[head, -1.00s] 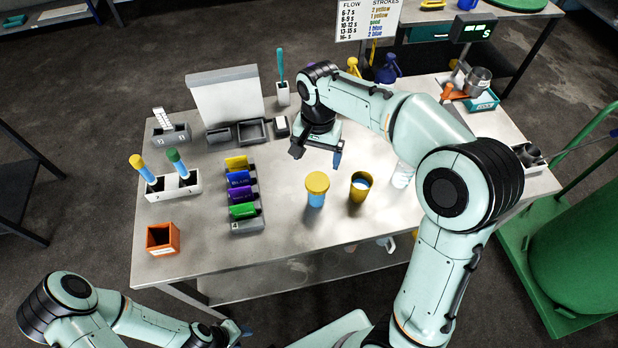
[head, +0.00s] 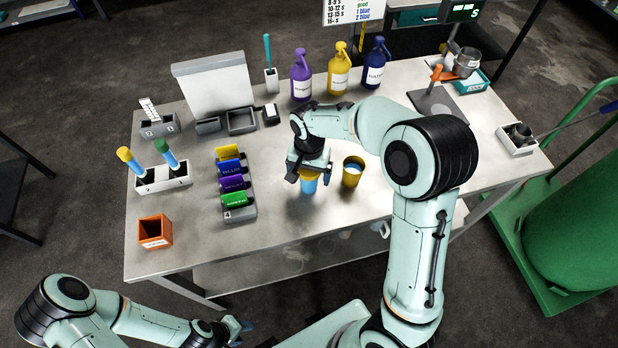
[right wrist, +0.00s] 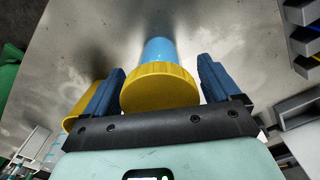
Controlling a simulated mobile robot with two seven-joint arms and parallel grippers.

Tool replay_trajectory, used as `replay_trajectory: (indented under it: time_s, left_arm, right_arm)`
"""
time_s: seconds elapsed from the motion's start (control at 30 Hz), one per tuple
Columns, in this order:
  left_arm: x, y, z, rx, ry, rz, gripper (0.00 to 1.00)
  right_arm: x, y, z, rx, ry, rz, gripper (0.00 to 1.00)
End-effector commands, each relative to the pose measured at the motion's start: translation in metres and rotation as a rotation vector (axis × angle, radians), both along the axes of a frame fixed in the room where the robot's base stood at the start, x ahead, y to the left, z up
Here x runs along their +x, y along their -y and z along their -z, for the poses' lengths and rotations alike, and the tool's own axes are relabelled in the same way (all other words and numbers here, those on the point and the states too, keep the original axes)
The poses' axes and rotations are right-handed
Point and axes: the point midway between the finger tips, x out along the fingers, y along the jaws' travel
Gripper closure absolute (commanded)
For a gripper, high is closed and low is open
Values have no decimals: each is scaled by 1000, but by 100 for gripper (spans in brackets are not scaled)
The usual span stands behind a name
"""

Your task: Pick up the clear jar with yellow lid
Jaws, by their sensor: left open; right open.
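The jar with the yellow lid (head: 308,184) stands on the metal table, with blue contents showing below the lid. In the head view my right gripper (head: 308,172) is right over it and hides most of the lid. In the right wrist view the yellow lid (right wrist: 160,88) lies between the two open blue fingers, with a gap on each side; the blue part of the jar (right wrist: 158,50) shows beyond it. My left gripper (head: 240,330) is open and empty in front of the table, low at the bottom of the head view.
A yellow cup (head: 352,172) stands close to the right of the jar. A rack of coloured blocks (head: 240,214) is to the left, with an orange box (head: 154,232) further left. Purple, yellow and blue bottles (head: 338,76) stand behind. The table front is clear.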

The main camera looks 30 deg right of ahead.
Motion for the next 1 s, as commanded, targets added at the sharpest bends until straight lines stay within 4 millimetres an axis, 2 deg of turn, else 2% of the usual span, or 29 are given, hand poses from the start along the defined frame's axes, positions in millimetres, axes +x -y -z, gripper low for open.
replay_trajectory:
  time_s: [0.17,0.2,0.27,0.33,0.37,0.77,0.87,1.0]
  left_arm:
    - [0,0,0,0,0,0,57]
    - [0,0,0,0,0,0,57]
    - [0,0,0,0,0,0,57]
    - [0,0,0,0,0,0,57]
    - [0,0,0,0,0,0,57]
    - [0,0,0,0,0,0,57]
    - [1,0,-1,0,1,0,57]
    - [3,0,-3,0,3,0,57]
  right_arm:
    - [0,0,0,0,0,0,10]
    - [0,0,0,0,0,0,17]
    - [0,0,0,0,0,-1,36]
    - [0,0,0,0,0,-1,59]
    - [0,0,0,0,0,-1,65]
    - [1,0,-2,1,2,-1,65]
    - [1,-1,-9,1,4,-1,65]
    - [1,-1,-28,2,6,-2,65]
